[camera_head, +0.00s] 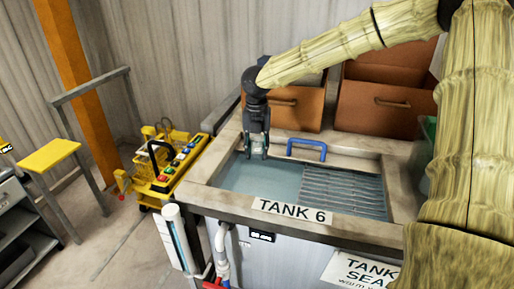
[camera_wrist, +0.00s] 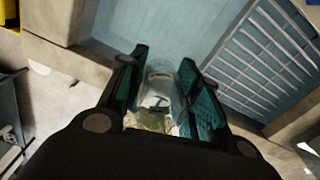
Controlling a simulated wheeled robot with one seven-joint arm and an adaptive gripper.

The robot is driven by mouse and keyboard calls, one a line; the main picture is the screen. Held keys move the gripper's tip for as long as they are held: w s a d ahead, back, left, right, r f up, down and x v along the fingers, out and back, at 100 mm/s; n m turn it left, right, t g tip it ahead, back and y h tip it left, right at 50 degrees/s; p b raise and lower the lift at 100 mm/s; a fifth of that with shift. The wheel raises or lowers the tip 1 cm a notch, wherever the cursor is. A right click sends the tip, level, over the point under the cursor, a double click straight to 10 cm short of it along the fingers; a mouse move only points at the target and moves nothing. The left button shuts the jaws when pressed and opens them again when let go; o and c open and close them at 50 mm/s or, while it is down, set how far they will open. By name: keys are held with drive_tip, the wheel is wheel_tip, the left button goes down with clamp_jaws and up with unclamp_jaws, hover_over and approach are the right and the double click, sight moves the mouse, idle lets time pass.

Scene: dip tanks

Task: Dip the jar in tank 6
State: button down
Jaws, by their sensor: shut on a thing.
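My gripper (camera_head: 256,143) is shut on a clear jar (camera_head: 257,152), which hangs below its fingers over the left part of tank 6. In the wrist view the jar (camera_wrist: 160,92) sits between the two finger pads of my gripper (camera_wrist: 165,85) and has a pale label and a yellowish end nearest the palm. Tank 6 (camera_head: 215,199) is a stone-rimmed basin with blue-grey liquid and a "TANK 6" label (camera_head: 292,210) on its front rim. I cannot tell whether the jar's lower end touches the liquid.
A metal grating (camera_head: 343,190) covers the tank's right part. A blue handle (camera_head: 307,146) stands at the back rim. Brown bins (camera_head: 383,112) stand behind. A yellow control box (camera_head: 178,160) is left of the tank. The liquid left of the grating is open.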

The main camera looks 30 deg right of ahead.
drive_tip(key=w+f, duration=0.1)
drive_tip(key=w+f+b, duration=0.1)
drive_tip(key=shift+a+f, duration=0.2)
drive_tip(key=shift+f, duration=0.1)
drive_tip(key=shift+s+f, duration=0.25)
drive_tip(key=shift+s+d+f+b, duration=0.2)
drive_tip(key=shift+s+b, duration=0.55)
drive_tip(key=shift+b, duration=0.05)
drive_tip(key=shift+w+a+f+b, duration=0.15)
drive_tip(key=shift+f+b, duration=1.35)
drive_tip(key=shift+f, duration=2.3)
drive_tip(key=shift+w+d+f+b, duration=0.1)
drive_tip(key=shift+f+b, duration=1.45)
drive_tip(key=shift+f, duration=2.2)
drive_tip(key=shift+w+a+f+b, duration=0.15)
drive_tip(key=shift+f+b, duration=1.35)
drive_tip(key=shift+f, duration=2.3)
drive_tip(key=shift+d+r, duration=0.1)
drive_tip(key=shift+r, duration=0.15)
